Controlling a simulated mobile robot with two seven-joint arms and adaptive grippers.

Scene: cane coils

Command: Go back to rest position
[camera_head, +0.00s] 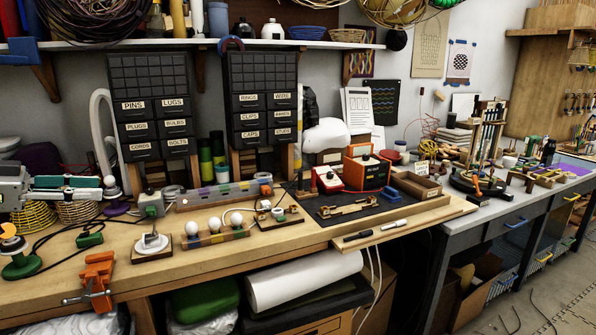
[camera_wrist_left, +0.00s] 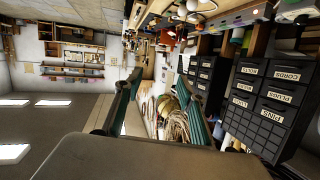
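My left gripper (camera_head: 100,187) comes in from the left edge of the head view, above the left end of the wooden workbench (camera_head: 215,262). Its teal-lined fingers point right, with the drawer units behind. In the left wrist view my left gripper (camera_wrist_left: 160,92) shows two fingers standing apart with nothing gripped between them; a coil of cane (camera_wrist_left: 178,125) shows beyond, in the gap. My right gripper is in neither view.
An orange clamp (camera_head: 96,280) sits on the bench's front edge. Black drawer units (camera_head: 152,105) stand behind. A tray with white bulbs (camera_head: 214,236) and an orange-black box (camera_head: 366,169) are farther right.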

